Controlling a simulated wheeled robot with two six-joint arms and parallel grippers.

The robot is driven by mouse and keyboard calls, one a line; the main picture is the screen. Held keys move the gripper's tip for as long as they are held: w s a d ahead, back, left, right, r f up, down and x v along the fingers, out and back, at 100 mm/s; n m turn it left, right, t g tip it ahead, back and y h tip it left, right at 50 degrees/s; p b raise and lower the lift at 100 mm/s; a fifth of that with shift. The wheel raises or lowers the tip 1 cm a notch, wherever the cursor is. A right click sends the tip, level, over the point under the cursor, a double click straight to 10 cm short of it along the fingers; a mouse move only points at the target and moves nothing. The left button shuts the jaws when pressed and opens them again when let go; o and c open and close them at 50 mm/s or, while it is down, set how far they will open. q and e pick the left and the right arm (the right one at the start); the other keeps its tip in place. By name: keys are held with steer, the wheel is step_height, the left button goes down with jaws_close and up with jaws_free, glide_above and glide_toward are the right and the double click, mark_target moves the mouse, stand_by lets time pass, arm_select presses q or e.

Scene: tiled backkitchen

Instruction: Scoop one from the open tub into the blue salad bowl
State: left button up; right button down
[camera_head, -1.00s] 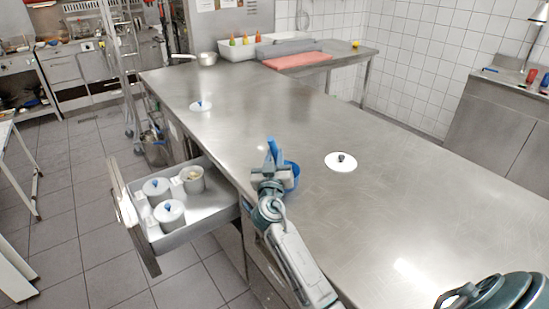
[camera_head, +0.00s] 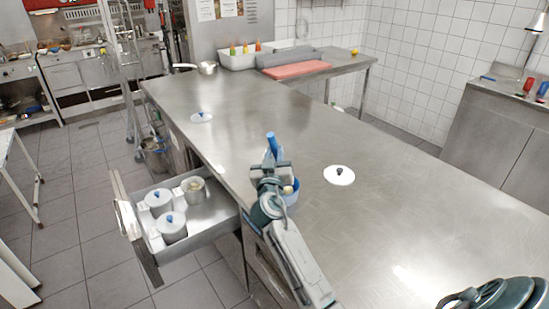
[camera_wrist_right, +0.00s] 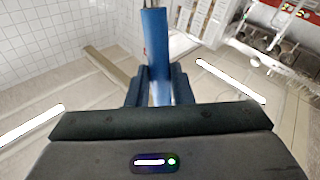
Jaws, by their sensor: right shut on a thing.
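My right gripper (camera_head: 270,170) is shut on the blue handle (camera_head: 271,140) of a tool, held upright over the worktop's near edge. The handle also rises between the fingers in the right wrist view (camera_wrist_right: 157,55). The tool's lower end is hidden. The blue salad bowl (camera_head: 293,197) is just right of and behind the gripper, mostly covered by it. A small pale thing (camera_head: 288,189) shows at the bowl; I cannot tell whether it is inside or above it. The open tub (camera_head: 194,192), with pale contents, stands in the pulled-out drawer. My left gripper is not in view.
Two lidded tubs (camera_head: 159,203) (camera_head: 172,230) share the drawer (camera_head: 208,227). A white lid with a dark knob (camera_head: 339,176) and one with a blue knob (camera_head: 201,118) lie on the steel worktop (camera_head: 420,190). A pan (camera_head: 207,68) and red board (camera_head: 297,69) are at the back.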

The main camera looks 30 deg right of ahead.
mark_target(275, 138)
steer(key=shift+r+p, duration=1.2)
steer(key=shift+r, duration=1.15)
